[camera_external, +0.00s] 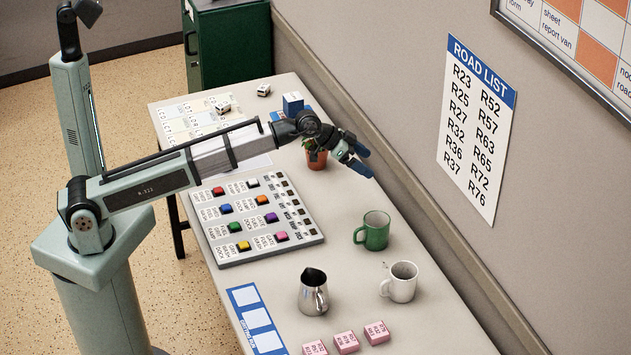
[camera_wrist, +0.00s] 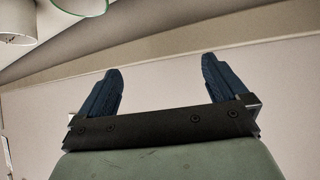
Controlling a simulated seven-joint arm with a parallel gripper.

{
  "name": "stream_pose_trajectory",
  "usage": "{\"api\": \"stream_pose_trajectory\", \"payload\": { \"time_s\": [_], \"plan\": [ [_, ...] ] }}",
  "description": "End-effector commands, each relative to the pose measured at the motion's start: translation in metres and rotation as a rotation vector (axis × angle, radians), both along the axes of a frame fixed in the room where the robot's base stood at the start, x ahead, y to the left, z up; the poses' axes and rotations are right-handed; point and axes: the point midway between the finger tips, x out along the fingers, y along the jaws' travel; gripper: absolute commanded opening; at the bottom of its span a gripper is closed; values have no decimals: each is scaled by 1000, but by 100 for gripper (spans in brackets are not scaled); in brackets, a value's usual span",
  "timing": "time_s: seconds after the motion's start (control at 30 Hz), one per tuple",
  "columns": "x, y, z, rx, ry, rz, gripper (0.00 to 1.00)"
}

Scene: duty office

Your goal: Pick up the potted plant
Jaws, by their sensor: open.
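The potted plant (camera_external: 316,159) stands on the table in the external view, an orange-brown pot with a little green foliage. My wrist hides most of its top. My gripper (camera_external: 365,164) is to the right of the plant and above the table, its blue fingers pointing right toward the wall. In the wrist view my gripper (camera_wrist: 161,88) shows two blue fingers spread wide with nothing between them. The plant does not show in the wrist view.
A green mug (camera_external: 373,231), a white mug (camera_external: 400,282) and a metal pitcher (camera_external: 313,292) stand nearer the front. A button panel (camera_external: 234,254) lies left of them. Pink blocks (camera_external: 346,342) sit at the front. The wall (camera_external: 400,130) runs close along the right.

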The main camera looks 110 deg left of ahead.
Motion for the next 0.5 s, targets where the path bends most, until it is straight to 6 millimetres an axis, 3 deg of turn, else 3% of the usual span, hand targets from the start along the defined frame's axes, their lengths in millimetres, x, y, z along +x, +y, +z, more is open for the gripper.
{"api": "stream_pose_trajectory", "payload": {
  "time_s": [0.03, 0.2, 0.5],
  "plan": [
    [-20, 19, -3, -2, 23, 18, 100],
    [-82, 70, -15, -15, 106, 57, 100],
    [-200, 139, -32, -62, 237, 113, 100]
  ]
}}
